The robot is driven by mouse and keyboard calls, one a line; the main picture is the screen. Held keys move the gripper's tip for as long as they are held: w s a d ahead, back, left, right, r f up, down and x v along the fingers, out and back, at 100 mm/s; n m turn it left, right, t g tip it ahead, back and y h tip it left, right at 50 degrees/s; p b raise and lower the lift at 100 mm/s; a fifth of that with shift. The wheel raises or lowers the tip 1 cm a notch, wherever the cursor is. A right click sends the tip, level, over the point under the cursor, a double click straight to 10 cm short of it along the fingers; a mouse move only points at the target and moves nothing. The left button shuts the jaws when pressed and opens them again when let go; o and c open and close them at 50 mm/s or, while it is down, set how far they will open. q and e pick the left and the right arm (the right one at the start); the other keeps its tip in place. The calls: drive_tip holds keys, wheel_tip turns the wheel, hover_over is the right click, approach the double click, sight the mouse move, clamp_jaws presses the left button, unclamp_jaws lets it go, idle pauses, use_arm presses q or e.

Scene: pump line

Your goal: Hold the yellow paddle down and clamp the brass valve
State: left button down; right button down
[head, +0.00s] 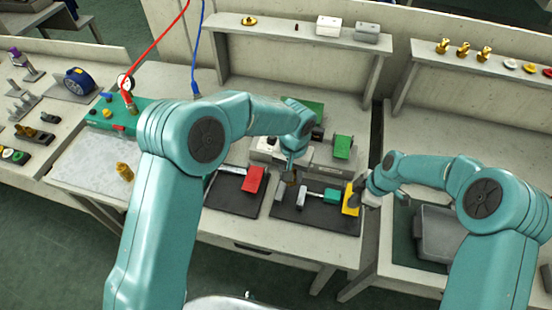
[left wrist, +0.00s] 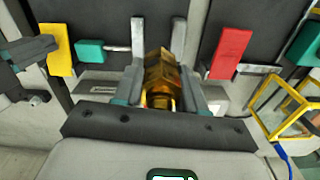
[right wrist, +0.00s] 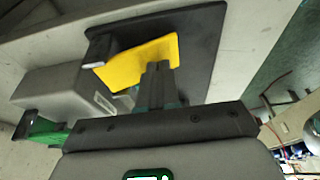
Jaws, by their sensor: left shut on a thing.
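The yellow paddle (head: 351,199) stands at the right end of a black plate in the head view. In the right wrist view the yellow paddle (right wrist: 140,62) is right at the fingertips. My right gripper (head: 362,189) has its fingers together (right wrist: 158,72) against or just over the paddle; I cannot tell how hard it presses. The brass valve (left wrist: 161,75) is between the fingers of my left gripper (left wrist: 162,88), which is shut on it. In the head view my left gripper (head: 291,172) is above the black plate's left end, and the valve is small and dark there.
A red paddle (head: 253,180) on another black plate stands to the left. A green paddle (head: 342,147) stands behind. Another brass fitting (head: 124,172) is on the pale tray at left. A grey bin (head: 440,232) is at right. A shelf (head: 300,36) runs behind.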

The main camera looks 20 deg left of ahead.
use_arm(q)
drive_tip(key=shift+s+d+f, duration=0.1)
drive_tip(key=shift+d+f, duration=0.2)
drive_tip(key=shift+f, duration=0.1)
use_arm(e)
drive_tip(key=shift+s, duration=0.15)
use_arm(q)
drive_tip(key=shift+f, duration=2.35)
use_arm(e)
drive_tip(key=shift+f, duration=0.1)
use_arm(q)
drive_tip(key=shift+f, duration=0.65)
drive_tip(key=shift+f, duration=0.3)
drive_tip(key=shift+f, duration=0.35)
drive_tip(key=shift+c, duration=1.2)
unclamp_jaws()
drive_tip(key=shift+r, duration=0.1)
